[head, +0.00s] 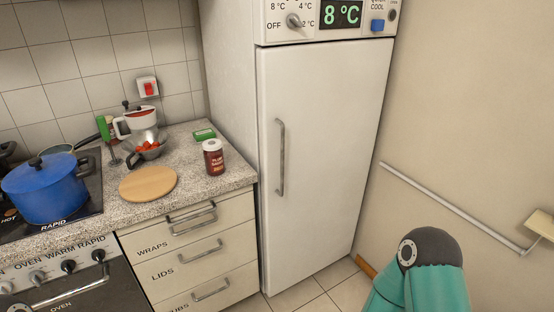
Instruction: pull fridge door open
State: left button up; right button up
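The fridge (225,70) is tall and white and stands in the middle, between the counter and the right wall. Its door (325,150) looks shut against the body. A long vertical metal handle (280,158) sits near the door's left edge. A control panel (330,20) above the door has a dial, a blue button and a display reading 8 °C. A green arm link of mine (425,275) shows at the bottom right, in front of the wall and apart from the door. Neither gripper is in view.
The counter (110,190) left of the fridge holds a jar (213,157), a round wooden board (148,184) and a blue pot (45,188). Drawers with handles (200,250) lie below. A rail (450,205) runs along the right wall. Tiled floor (320,290) shows before the fridge.

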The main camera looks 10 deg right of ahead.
aim_at(320, 103)
jog(key=i, duration=0.9)
jog(key=z, duration=0.05)
